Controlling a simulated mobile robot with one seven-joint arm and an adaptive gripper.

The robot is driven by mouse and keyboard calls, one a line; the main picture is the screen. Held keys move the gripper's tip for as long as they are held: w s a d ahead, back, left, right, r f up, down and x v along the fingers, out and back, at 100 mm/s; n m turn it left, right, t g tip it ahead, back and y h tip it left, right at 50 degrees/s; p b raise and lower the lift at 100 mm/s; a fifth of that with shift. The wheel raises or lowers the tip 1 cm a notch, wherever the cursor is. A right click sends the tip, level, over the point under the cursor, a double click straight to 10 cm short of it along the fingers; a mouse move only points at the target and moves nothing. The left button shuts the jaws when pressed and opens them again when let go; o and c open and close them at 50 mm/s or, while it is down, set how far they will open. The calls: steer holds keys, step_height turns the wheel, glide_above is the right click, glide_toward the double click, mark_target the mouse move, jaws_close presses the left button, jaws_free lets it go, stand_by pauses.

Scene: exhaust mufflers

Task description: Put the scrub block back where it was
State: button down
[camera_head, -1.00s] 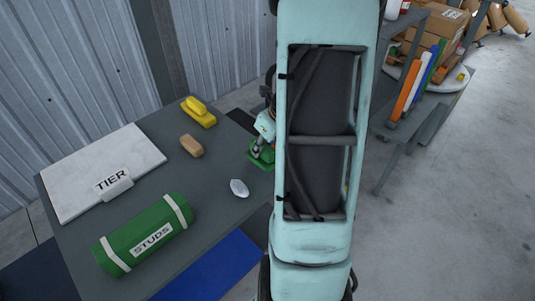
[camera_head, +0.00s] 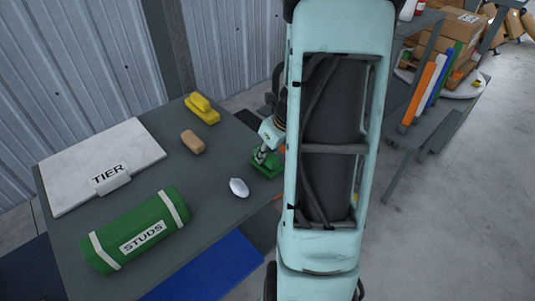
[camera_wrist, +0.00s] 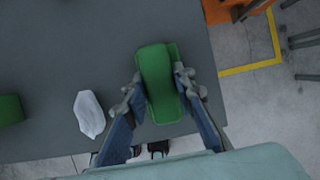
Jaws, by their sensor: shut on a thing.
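A green block with a raised grip (camera_wrist: 157,75) sits between the two fingers of my gripper (camera_wrist: 159,84) in the wrist view. The fingers are shut on its sides. In the head view the green block (camera_head: 266,165) is at the right edge of the grey table (camera_head: 215,170), right of the white lump (camera_head: 239,187). I cannot tell whether it touches the table top. My arm hides part of that edge. A yellow block of similar shape (camera_head: 202,110) lies at the table's back right. A brown block (camera_head: 192,142) lies just in front of it.
A green roll marked STUDS (camera_head: 137,230) lies at the table's front left. A white slab (camera_head: 95,160) with a TIER label (camera_head: 110,178) lies behind it. A loaded grey shelf (camera_head: 425,115) stands right of my arm.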

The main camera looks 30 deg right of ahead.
steer(key=shift+f, duration=0.1)
steer(key=c, duration=1.6)
jaws_free()
steer(key=shift+r, duration=0.2)
steer(key=p+v, duration=0.3)
steer(key=v, duration=0.9)
steer(key=shift+w, duration=0.1)
